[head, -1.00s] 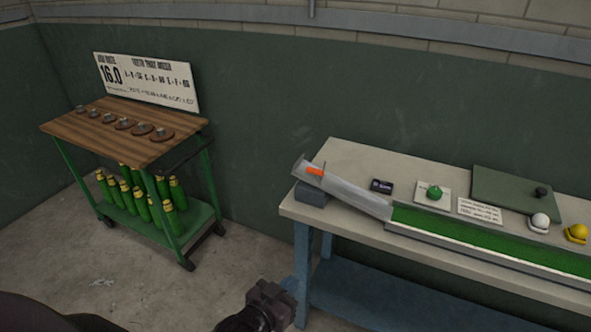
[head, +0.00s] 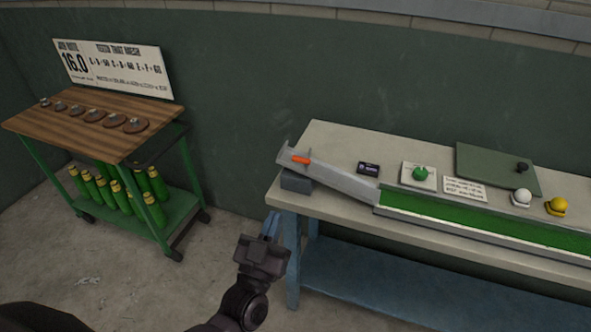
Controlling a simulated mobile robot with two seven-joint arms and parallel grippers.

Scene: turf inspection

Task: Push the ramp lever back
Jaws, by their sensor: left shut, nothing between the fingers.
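The ramp lever (head: 300,160) is a small orange bar near the raised left end of the grey ramp (head: 335,182). The ramp slopes down to the right onto a green turf strip (head: 470,222) on the bench. My left gripper (head: 270,224) is shut and empty, pointing up in front of the bench's left end. It is below and to the left of the lever, apart from it. My right gripper is not in view.
The pale bench top (head: 345,140) also holds a dark box (head: 368,168), a green ball (head: 420,173), a white ball (head: 521,196) and a yellow ball (head: 556,206). A wooden-topped cart (head: 90,145) with green bottles stands at left. Open floor lies between.

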